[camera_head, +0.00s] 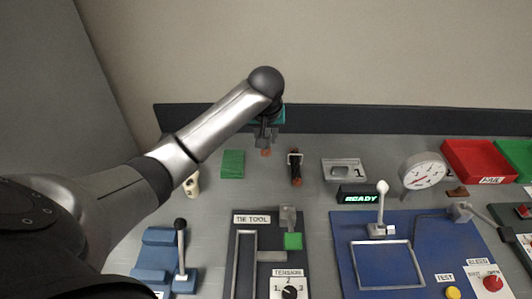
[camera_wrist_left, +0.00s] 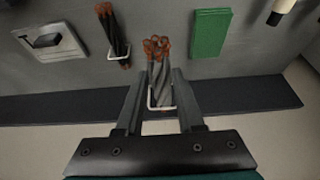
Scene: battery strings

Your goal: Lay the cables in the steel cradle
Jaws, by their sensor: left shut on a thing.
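My left gripper (camera_head: 266,138) is shut on a bundle of dark cables with copper-coloured ends (camera_head: 266,152), near the bench's back edge. The left wrist view shows the bundle (camera_wrist_left: 158,70) between the fingers (camera_wrist_left: 161,84), a pale wire loop around it. A second dark cable bundle (camera_head: 295,170), also with a pale loop, lies on the bench just right of it; it also shows in the left wrist view (camera_wrist_left: 113,35). A metal rectangular frame (camera_head: 383,243) sits on a blue board; I cannot tell whether this is the steel cradle. My right gripper is not in view.
A green block (camera_head: 232,163) and a pale-handled item (camera_head: 192,184) lie left of the held bundle. A metal plate marked 1 (camera_head: 344,168), a READY display (camera_head: 362,194) and a gauge (camera_head: 421,174) stand right. The tie tool (camera_head: 268,229), a lever (camera_head: 181,248) and red bin (camera_head: 476,158) take up space.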

